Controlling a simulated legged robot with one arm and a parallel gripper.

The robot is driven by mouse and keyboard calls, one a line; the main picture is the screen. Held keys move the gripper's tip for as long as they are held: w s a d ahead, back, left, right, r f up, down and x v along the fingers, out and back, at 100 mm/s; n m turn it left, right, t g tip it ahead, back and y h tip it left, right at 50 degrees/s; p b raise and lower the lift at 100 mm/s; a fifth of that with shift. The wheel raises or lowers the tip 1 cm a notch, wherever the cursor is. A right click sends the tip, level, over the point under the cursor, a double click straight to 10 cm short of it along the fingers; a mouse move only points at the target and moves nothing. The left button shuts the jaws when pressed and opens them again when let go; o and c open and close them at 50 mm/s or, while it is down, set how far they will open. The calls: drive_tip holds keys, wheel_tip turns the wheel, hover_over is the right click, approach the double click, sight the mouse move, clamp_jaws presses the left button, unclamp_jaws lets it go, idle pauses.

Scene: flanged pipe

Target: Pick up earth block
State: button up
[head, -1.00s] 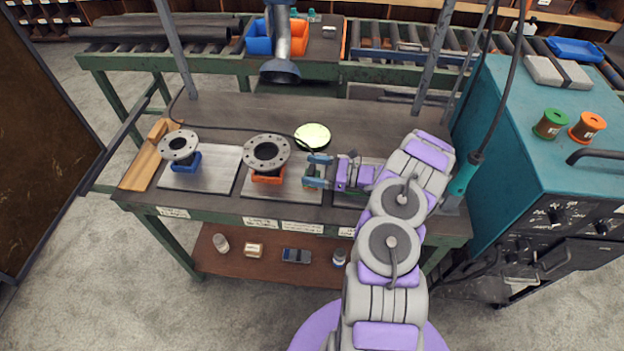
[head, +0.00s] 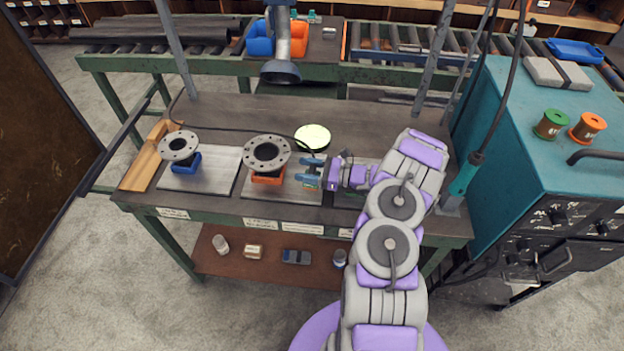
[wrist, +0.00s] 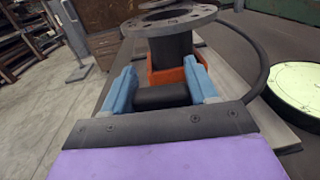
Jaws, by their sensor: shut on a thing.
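My gripper (head: 313,171) is over the right end of the steel plate under the orange support, beside the middle flanged pipe. Its two blue fingers are shut on a small block, which I take to be the earth block. In the wrist view the block (wrist: 162,96) is dark and sits between the blue fingers (wrist: 163,88). In the head view the fingers mostly hide it. I cannot tell whether it touches the plate.
The flanged pipe (head: 267,153) stands in an orange support (head: 267,178) just left of my gripper. Another flange (head: 179,146) stands farther left. A black cable (wrist: 263,60) curves close by. A pale round disc (head: 313,137) lies behind. A teal cabinet (head: 540,115) stands right.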

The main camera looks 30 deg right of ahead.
clamp_jaws()
drive_tip(key=shift+w+r, duration=0.1)
